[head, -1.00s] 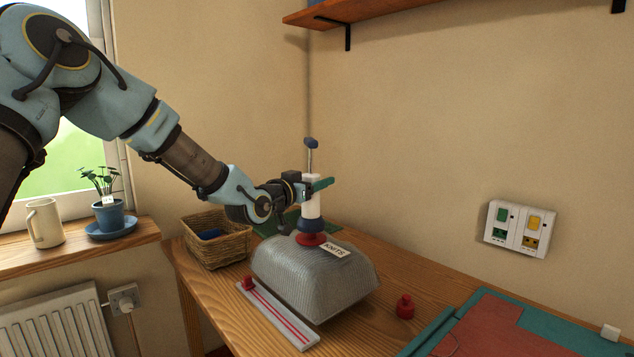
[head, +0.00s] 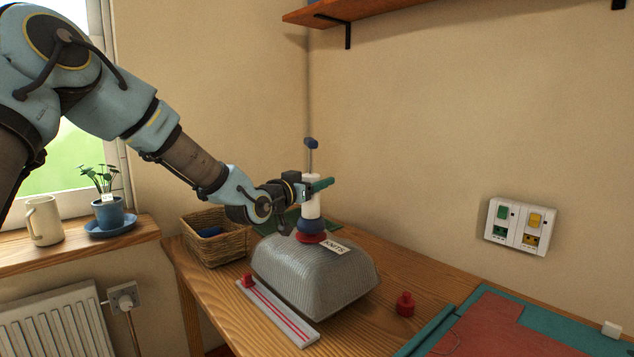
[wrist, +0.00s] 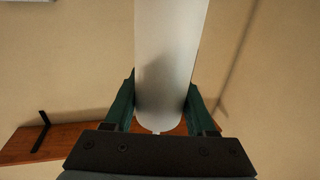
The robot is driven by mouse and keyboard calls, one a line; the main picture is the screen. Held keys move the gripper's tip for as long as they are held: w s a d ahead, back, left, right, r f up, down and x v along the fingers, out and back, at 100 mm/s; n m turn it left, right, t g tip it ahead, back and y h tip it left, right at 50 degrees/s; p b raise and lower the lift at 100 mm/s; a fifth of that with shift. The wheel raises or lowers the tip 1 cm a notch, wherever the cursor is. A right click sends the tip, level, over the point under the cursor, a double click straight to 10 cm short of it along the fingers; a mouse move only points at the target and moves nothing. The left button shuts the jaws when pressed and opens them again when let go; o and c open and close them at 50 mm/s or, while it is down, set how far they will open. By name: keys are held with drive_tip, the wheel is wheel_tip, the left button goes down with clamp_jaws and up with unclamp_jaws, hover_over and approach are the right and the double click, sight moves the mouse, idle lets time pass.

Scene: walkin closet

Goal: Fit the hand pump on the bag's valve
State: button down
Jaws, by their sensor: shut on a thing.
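The hand pump (head: 311,203) has a white barrel, a blue base and a blue handle on a thin rod. It stands about upright over the top of the grey bag (head: 315,275), at the red valve (head: 311,238). The pump's base covers most of the valve, so I cannot tell whether it is seated. My gripper (head: 313,188) is shut around the white barrel from the left. In the wrist view the barrel (wrist: 170,60) sits between the two green fingers. A label reading KNITS (head: 336,247) lies on the bag.
A red cap (head: 405,304) stands on the wooden table (head: 365,322), right of the bag. A white strip with red lines (head: 280,315) lies in front, with another red piece (head: 248,281) at its end. A wicker basket (head: 222,248) is at the left; a teal and red mat (head: 490,330) is at the right.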

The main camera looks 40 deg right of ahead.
drive_tip(key=shift+f+b, duration=0.75)
drive_tip(key=shift+b, duration=0.25)
idle(0.7)
idle(0.4)
drive_tip(key=c, duration=0.6)
unclamp_jaws()
drive_tip(key=o, duration=0.5)
drive_tip(key=shift+c, duration=0.2)
drive_tip(key=shift+f, duration=0.15)
drive_tip(key=s+a+b, duration=0.2)
drive_tip(key=a, duration=0.8)
drive_tip(key=shift+a+b, duration=0.3)
drive_tip(key=shift+s, duration=0.1)
